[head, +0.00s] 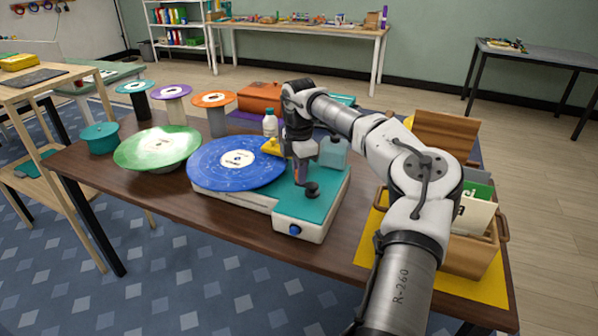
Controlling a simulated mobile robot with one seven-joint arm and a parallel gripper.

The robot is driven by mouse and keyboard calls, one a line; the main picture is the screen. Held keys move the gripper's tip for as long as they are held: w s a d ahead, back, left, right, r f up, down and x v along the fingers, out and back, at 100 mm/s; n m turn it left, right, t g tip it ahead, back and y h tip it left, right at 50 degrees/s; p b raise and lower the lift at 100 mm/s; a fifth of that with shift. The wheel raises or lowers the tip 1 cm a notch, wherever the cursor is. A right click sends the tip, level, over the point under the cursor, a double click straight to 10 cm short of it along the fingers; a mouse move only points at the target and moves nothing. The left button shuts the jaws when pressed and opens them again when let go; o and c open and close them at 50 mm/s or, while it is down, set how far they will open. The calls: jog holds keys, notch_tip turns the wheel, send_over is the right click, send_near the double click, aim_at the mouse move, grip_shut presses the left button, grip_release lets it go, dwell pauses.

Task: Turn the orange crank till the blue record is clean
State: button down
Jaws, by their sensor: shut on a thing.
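The blue record (236,163) lies flat on the teal and white record cleaning machine (325,212). It has a pale centre label, and small pale specks and marks show on its blue surface. My gripper (301,180) points down over the teal top, just right of the record. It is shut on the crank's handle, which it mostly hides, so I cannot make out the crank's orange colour. A dark round part (312,190) shows just below my fingers. A blue knob (295,229) is on the machine's front.
A green record (157,147) on a stand is left of the machine. Several coloured discs on posts stand behind it. A white bottle (270,124) is behind the machine. A wooden crate (470,256) of sleeves sits at right on a yellow mat (372,232). The table's front left is clear.

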dwell(0.4)
jog(key=c, duration=1.3)
grip_release()
jog(key=shift+c, duration=0.2)
jog(key=shift+r, duration=0.15)
notch_tip(320, 180, up, 14)
jog(key=shift+f+b, duration=0.2)
jog(key=shift+b, duration=0.2)
